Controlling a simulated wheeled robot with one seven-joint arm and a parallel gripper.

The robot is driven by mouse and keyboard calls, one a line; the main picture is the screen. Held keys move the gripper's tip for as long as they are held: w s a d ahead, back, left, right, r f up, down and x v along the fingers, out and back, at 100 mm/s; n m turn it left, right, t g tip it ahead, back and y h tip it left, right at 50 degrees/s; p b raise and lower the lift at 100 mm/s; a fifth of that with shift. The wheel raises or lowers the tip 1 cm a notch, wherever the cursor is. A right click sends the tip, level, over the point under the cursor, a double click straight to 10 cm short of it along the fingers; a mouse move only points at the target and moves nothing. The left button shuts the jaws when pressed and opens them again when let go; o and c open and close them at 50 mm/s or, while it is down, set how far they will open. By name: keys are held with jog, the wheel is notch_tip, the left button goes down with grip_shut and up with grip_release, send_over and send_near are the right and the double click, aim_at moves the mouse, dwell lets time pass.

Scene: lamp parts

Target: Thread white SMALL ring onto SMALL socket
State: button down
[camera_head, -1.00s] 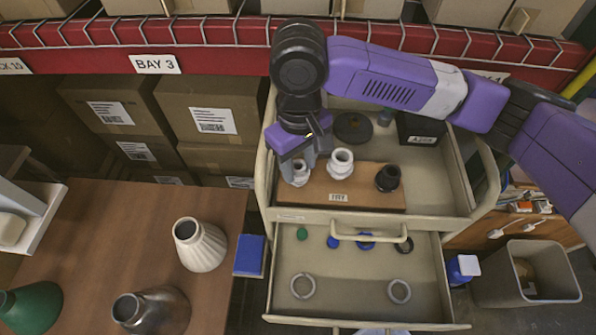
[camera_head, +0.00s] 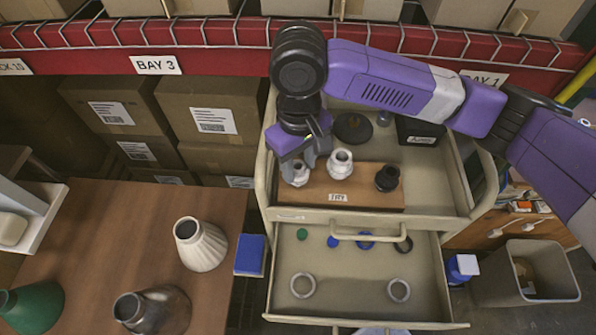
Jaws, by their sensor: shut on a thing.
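No separate small white ring can be made out. A larger white socket (camera_head: 340,163) stands just right of the gripper, and a black socket (camera_head: 387,178) stands at the block's right end.
The open lower drawer (camera_head: 350,308) holds two pale rings (camera_head: 303,285) (camera_head: 399,290), a blue ring (camera_head: 366,240), a black ring (camera_head: 404,244) and small green and blue pieces. A dark disc (camera_head: 353,128) and black box (camera_head: 420,132) lie behind the block. Lampshades stand on the left table.

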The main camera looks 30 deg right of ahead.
jog(key=shift+s+f, duration=0.1)
jog(key=shift+f, duration=0.1)
jog(key=shift+a+m+p, duration=0.1)
jog(key=shift+m+p, duration=1.55)
jog(key=shift+m, duration=0.25)
jog(key=shift+f+m, duration=0.15)
jog(key=shift+m, duration=1.45)
jog(key=shift+m, duration=0.9)
jog(key=m, duration=0.4)
jog(key=shift+a, duration=0.1)
jog(key=shift+m, duration=0.5)
